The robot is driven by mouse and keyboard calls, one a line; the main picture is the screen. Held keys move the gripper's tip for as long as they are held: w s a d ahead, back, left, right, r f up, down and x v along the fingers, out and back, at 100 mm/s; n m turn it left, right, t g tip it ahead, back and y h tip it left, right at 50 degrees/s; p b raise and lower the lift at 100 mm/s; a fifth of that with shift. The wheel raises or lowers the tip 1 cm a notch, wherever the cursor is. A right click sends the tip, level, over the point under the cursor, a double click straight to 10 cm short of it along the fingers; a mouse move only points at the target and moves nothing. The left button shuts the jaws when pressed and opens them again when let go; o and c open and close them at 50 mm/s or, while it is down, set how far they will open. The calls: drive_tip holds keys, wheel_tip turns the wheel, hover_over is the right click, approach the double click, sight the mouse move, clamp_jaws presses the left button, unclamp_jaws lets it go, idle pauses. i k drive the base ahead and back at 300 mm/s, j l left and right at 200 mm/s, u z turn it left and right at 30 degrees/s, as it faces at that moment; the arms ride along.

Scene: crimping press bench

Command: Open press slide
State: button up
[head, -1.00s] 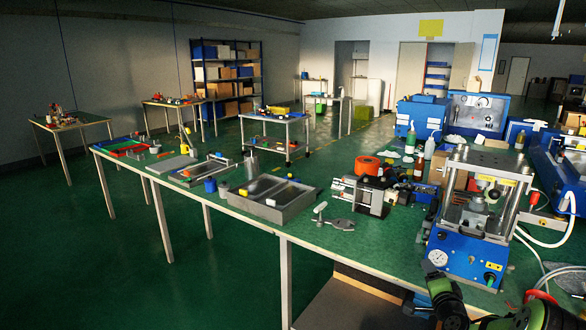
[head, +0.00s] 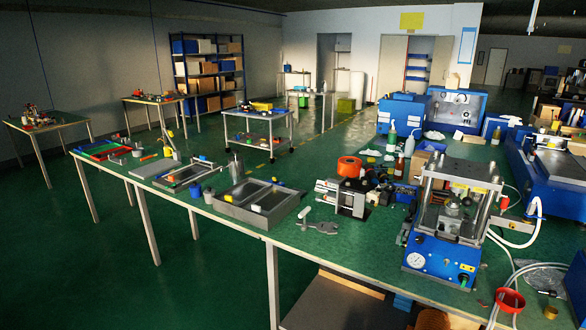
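A small bench press (head: 440,257) stands at the right front of the green table. It has a blue base with a round gauge and a green knob, metal columns and a thick grey top plate (head: 462,170). Between the columns is a round metal part (head: 452,208) on a grey bed. I cannot tell from this view which part is the slide or how far it is open. My gripper is not in view.
Pale hoses and a red funnel (head: 509,299) are right of the press. A grey clamp-like device (head: 347,196), an orange reel (head: 349,166) and a grey two-part tray (head: 232,211) are to its left.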

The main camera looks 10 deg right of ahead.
sight(449, 222)
drive_tip(key=z, duration=1.35)
drive_tip(key=i+u, duration=0.35)
drive_tip(key=u, duration=0.15)
drive_tip(key=i+u, duration=0.35)
drive_tip(key=u, duration=0.15)
